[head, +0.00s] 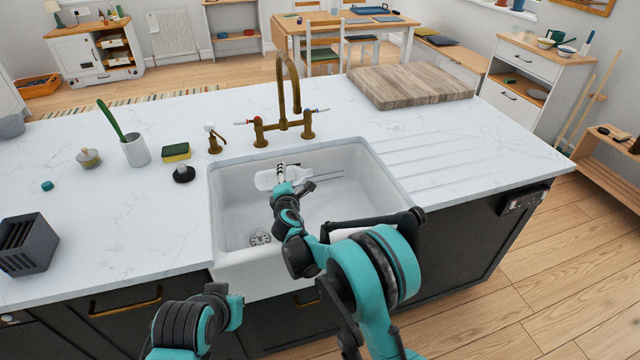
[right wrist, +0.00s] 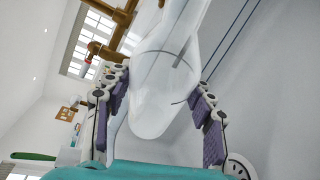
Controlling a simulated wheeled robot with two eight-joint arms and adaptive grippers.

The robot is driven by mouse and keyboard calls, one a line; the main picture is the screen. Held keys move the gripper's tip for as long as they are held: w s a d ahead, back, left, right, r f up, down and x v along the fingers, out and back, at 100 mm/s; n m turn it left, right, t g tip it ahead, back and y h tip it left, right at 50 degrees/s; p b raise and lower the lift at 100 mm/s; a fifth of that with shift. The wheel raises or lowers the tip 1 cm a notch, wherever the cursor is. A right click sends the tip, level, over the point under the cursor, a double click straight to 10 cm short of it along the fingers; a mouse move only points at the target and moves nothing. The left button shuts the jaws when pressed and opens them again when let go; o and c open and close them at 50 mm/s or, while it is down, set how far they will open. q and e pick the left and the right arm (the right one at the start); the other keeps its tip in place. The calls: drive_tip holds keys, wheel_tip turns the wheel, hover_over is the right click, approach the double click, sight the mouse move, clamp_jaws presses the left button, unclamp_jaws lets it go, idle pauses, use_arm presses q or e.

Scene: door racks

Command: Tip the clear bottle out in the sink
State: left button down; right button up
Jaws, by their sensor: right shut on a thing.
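The clear bottle (head: 264,180) is in my right gripper (head: 281,172), over the white sink (head: 232,212). It looks pale and lies roughly level or tilted in the head view; I cannot tell which way its mouth points. In the right wrist view the bottle (right wrist: 165,75) fills the middle, between the two dark pads of the right gripper (right wrist: 160,112). No liquid is seen leaving it. The sink's drain (head: 260,238) is in front of and below the bottle. My left arm shows low in the head view, but its gripper cannot be made out.
A brass tap (head: 283,95) stands behind the sink, with a soap pump (head: 214,139) beside it. A sponge (head: 176,152), a black-based brush (head: 184,173) and a white cup (head: 135,150) stand left. A wooden board (head: 410,86) lies back right. The ridged drainer at right is clear.

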drive_tip(key=shift+d+f+n+h+b, duration=0.15)
drive_tip(key=shift+f+n, duration=0.2)
drive_tip(key=shift+f, duration=0.1)
drive_tip(key=shift+d+f+n+h+b, duration=0.1)
drive_tip(key=shift+f+n+h+b, duration=0.05)
drive_tip(key=shift+f+n, duration=0.25)
wheel_tip(320, 180, down, 5)
drive_tip(key=n+g+h+b, duration=0.1)
drive_tip(key=n+h, duration=0.1)
drive_tip(key=n, duration=0.2)
drive_tip(key=n+g+h+b, duration=0.1)
drive_tip(key=n+h, duration=0.2)
drive_tip(key=n, duration=0.1)
drive_tip(key=shift+a+g, duration=0.1)
drive_tip(key=shift+g, duration=0.2)
